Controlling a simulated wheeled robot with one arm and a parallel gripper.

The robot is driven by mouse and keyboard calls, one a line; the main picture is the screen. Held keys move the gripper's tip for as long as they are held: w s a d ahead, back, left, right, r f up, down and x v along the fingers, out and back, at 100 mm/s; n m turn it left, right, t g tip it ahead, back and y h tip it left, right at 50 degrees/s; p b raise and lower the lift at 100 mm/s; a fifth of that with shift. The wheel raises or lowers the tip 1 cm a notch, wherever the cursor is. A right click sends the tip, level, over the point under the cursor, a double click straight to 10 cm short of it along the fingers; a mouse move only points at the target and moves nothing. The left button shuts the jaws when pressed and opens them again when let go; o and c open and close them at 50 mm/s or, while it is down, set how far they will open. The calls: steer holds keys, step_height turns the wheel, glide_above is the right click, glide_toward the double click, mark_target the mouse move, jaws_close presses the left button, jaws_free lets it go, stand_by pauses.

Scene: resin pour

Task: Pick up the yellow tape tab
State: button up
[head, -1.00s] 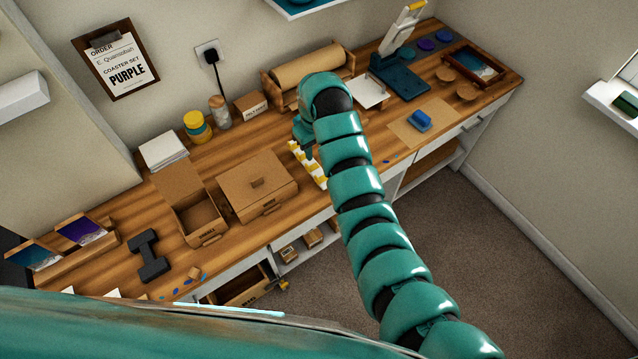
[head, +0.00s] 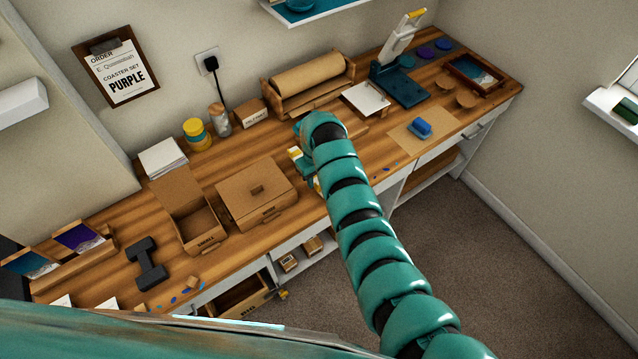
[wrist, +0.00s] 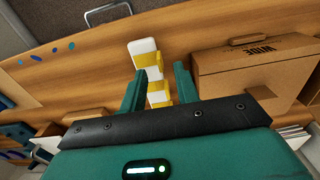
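Several yellow tape tabs (wrist: 151,60) sit on a white strip (wrist: 142,46) on the wooden bench, seen in the wrist view. In the head view the yellow and white strip (head: 295,153) is mostly hidden by my arm and hand. My gripper (wrist: 158,68) is open, its two teal fingers apart to either side of the strip in the wrist view. I see no tab clamped between them. Whether the fingertips reach down to the tabs' level is unclear.
A closed cardboard box (head: 256,192) stands close to the left of my gripper, with an open box (head: 195,225) beyond it. A paper roll (head: 310,78) is behind.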

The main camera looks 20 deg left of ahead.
steer(key=shift+f+p, duration=0.55)
steer(key=shift+f, duration=0.85)
jaws_close()
